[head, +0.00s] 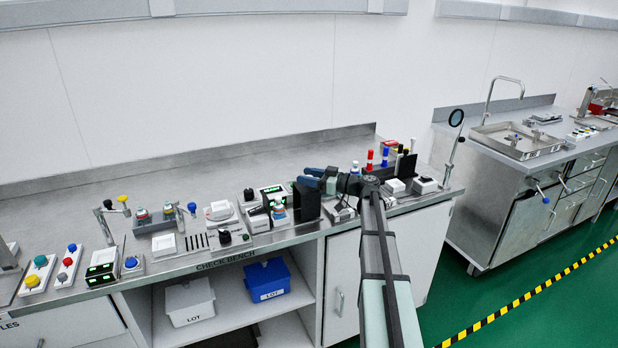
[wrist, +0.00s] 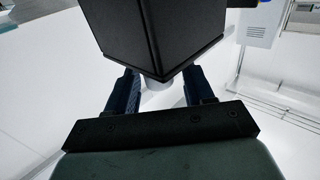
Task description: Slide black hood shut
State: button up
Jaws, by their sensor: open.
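The black hood (head: 306,202) stands upright on the bench near the middle in the head view, just left of my arm. In the wrist view a large black box-like body (wrist: 150,35), likely the hood, fills the top centre. My gripper (wrist: 158,90) is open, its two dark blue fingers on either side of a small pale cylinder (wrist: 156,83) below the black body. In the head view my gripper (head: 315,180) is at the hood's upper right, close to it. I cannot tell whether it touches the hood.
A unit with a green display (head: 271,190) stands just left of the hood. Red and blue bottles (head: 370,160) and small white boxes (head: 395,186) stand right of my gripper. Buttons and small devices line the bench's front edge; the bench's back strip (head: 200,165) is clear.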

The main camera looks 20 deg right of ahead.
grip_shut()
dwell(0.4)
jog(key=a, duration=1)
jog(key=shift+a, duration=0.25)
grip_release()
jog(key=v, duration=1.4)
